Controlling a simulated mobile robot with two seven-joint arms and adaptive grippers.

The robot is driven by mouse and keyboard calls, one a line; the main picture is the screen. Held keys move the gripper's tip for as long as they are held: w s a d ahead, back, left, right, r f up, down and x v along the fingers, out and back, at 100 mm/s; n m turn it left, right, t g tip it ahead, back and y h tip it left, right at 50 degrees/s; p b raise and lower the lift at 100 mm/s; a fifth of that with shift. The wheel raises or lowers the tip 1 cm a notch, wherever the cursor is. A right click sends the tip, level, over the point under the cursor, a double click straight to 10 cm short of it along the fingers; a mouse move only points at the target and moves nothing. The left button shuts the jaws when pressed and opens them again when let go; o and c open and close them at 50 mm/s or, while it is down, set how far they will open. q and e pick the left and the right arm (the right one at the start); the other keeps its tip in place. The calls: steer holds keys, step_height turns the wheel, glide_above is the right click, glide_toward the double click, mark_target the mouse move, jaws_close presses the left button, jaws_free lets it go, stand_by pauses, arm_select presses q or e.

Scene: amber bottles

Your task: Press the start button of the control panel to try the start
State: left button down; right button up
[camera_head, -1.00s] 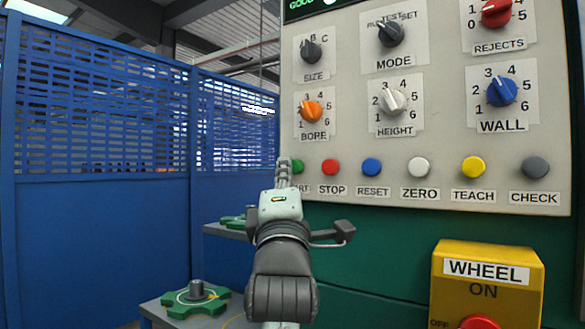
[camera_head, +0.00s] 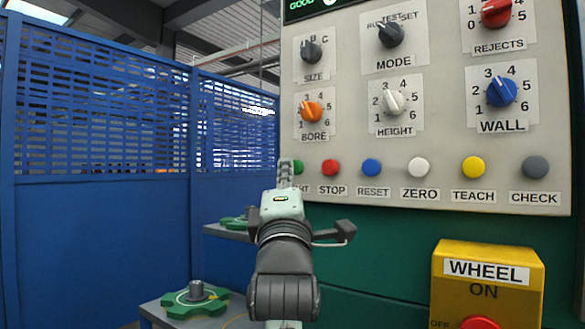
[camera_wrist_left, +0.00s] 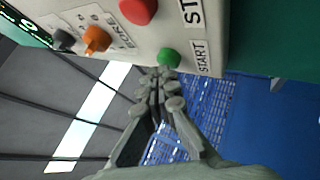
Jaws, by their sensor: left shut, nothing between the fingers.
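The control panel (camera_head: 440,120) is a pale grey board with knobs and a row of buttons. The green start button (camera_head: 298,167) is at the left end of that row, partly hidden behind my left gripper (camera_head: 285,170). In the left wrist view, the green start button (camera_wrist_left: 168,57) shows beside the START label (camera_wrist_left: 203,56). My left gripper (camera_wrist_left: 160,76) is shut and empty, its fingertips close in front of or at the button. I cannot tell whether they touch it. My right gripper is not in view.
The red stop button (camera_head: 330,167) is just right of the start button, with several other buttons beyond. A yellow WHEEL box (camera_head: 488,290) is below right. A green gear-like part (camera_head: 195,298) lies on a grey stand at lower left. Blue fence panels (camera_head: 100,240) stand left.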

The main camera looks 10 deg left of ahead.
arm_select(q)
steer(key=shift+s+a, duration=0.2)
steer(key=shift+s, duration=0.45)
steer(key=s, duration=0.1)
steer(key=s+a, duration=0.1)
steer(key=s, duration=0.2)
steer(key=shift+s+a+p, duration=0.3)
steer(key=shift+s+a, duration=0.05)
stand_by(0.6)
